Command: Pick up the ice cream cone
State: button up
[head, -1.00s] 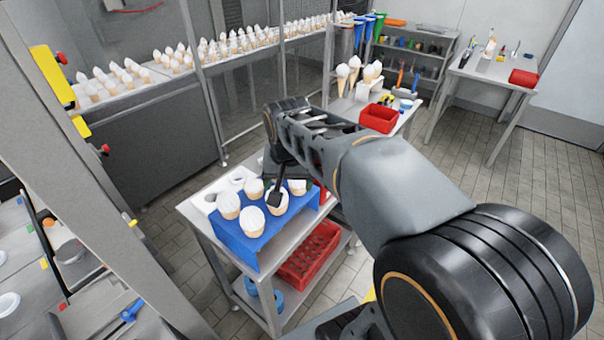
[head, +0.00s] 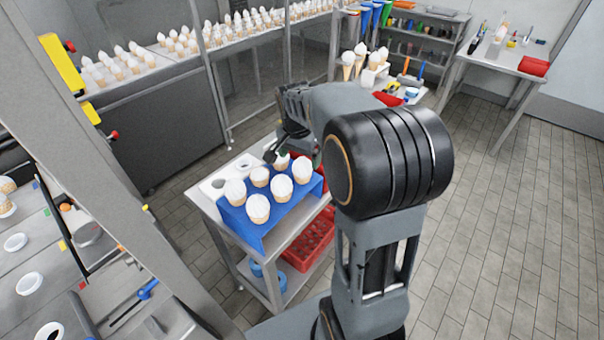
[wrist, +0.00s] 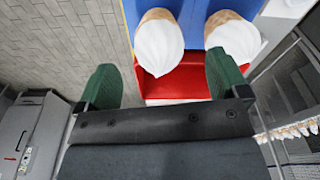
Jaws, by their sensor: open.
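Several ice cream cones with white tops stand in a blue holder (head: 258,238) on a small cart. One cone (head: 258,208) stands at the holder's front, and another cone (head: 302,170) stands at its right. My gripper (head: 277,150) is at the far side of the holder, close to a cone (head: 282,162) there. In the wrist view my gripper (wrist: 162,88) is open, with green fingers spread wide. A cone with a white top (wrist: 159,48) shows ahead, between the fingers' directions, and a second cone (wrist: 232,38) lies to its right. Nothing is held.
A red crate (head: 310,245) sits on the cart's lower shelf. A second table behind holds more cones (head: 360,58) and tools. A conveyor with many cones (head: 200,42) runs along the back left. The tiled floor (head: 500,220) at right is clear.

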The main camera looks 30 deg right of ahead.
aim_at(302, 167)
jog(key=shift+w+d+f+p, duration=0.1)
jog(key=shift+d+f+p, duration=0.1)
jog(key=shift+f, duration=0.65)
jog(key=shift+w+d+f+p, duration=0.1)
jog(key=shift+d+f+p, duration=0.1)
jog(key=shift+f, duration=0.7)
jog(key=shift+d+f+p, duration=0.1)
jog(key=shift+f+p, duration=0.1)
jog(key=shift+f, duration=0.65)
jog(key=c, duration=0.7)
